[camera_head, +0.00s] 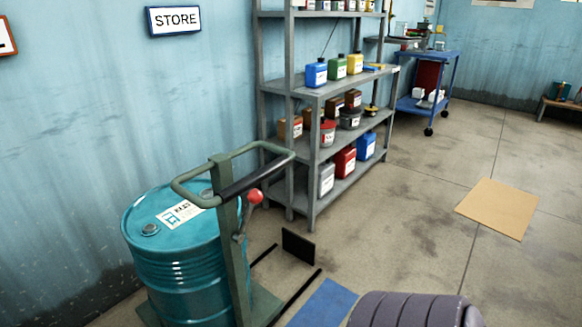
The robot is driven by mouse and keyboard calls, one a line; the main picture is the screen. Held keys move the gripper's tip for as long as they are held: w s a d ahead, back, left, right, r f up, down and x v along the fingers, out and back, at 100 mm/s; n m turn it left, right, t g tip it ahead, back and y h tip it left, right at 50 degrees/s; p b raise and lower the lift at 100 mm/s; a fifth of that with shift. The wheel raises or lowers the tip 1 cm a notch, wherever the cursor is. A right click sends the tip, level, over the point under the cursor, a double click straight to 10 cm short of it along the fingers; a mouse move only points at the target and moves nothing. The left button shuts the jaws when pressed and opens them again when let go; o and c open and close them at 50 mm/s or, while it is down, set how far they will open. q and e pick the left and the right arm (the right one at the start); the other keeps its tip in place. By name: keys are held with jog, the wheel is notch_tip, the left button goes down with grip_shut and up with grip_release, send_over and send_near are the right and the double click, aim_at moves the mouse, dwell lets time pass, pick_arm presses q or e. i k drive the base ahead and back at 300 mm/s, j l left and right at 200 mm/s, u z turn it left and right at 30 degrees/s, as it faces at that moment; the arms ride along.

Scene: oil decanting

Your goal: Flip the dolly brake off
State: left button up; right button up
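The green dolly (228,250) stands at the lower left against the blue wall. It has an upright post, a looped handle (270,150) with a dark grip, and a lever with a red ball knob (254,196) on the right side of the post. The knob is up, near the handle. I cannot tell whether this lever is the brake. A teal drum (170,265) with a white label stands on the dolly base, partly hidden by the post. Neither of my grippers is in view.
A dark upright plate (298,245) and two black bars are on the floor right of the dolly. A blue mat (325,304) lies nearby. A grey shelf (312,190) with several containers stands behind. A tan mat (498,209) lies right; a blue cart (424,105) stands farther back.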

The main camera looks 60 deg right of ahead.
aim_at(255, 196)
jog(key=z, duration=1.6)
jog(key=i+l+z, duration=0.1)
jog(key=z, duration=0.25)
jog(key=i, duration=0.1)
